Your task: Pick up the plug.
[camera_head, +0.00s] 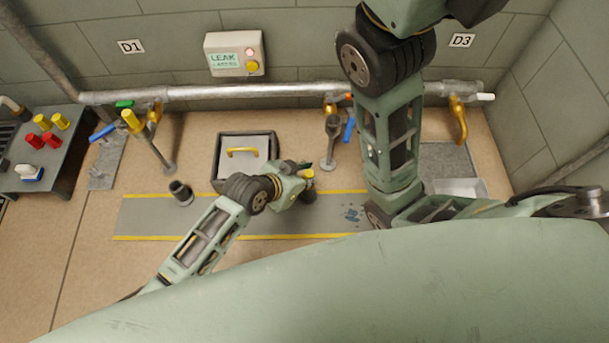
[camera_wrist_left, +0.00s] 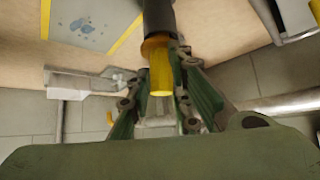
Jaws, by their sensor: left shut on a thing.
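The yellow plug (camera_wrist_left: 160,80) sits between the fingers of my left gripper in the left wrist view. It also shows in the head view (camera_head: 309,174), at the tip of my left gripper (camera_head: 302,171). My left gripper is shut on it. A dark round stub (camera_wrist_left: 157,45) is in line with the plug's far end and seems to touch it. In the head view this dark stub (camera_head: 308,194) is just below the plug, over the grey floor strip. I cannot tell whether the plug is seated in it.
A bench (camera_head: 50,177) with red and yellow pieces is at the left. A pipe (camera_head: 220,91) with valves runs along the wall.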

